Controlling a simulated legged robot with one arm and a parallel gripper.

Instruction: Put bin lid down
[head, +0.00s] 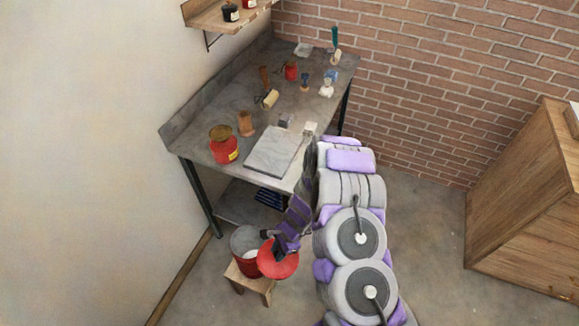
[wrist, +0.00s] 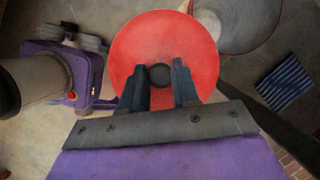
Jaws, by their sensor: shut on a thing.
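The bin lid is a round red disc with a dark knob, in the head view (head: 279,262) and large in the wrist view (wrist: 160,35). My gripper is shut on the lid's knob; its two dark fingers show in the wrist view (wrist: 160,82) and its end shows in the head view (head: 279,245). The bin (head: 246,242) is a round container with a red outside and a grey inside, and it stands open on a small wooden stool. The lid is beside the bin, to its right, and overlaps part of it in the head view. The bin's opening also shows in the wrist view (wrist: 236,22).
The wooden stool (head: 247,287) stands on the floor in front of the workbench (head: 207,120). The bench holds a grey slab (head: 270,153), a red can (head: 223,148) and several small tools. A blue striped item (head: 270,197) lies under the bench. A wooden cabinet (head: 525,210) is at the right.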

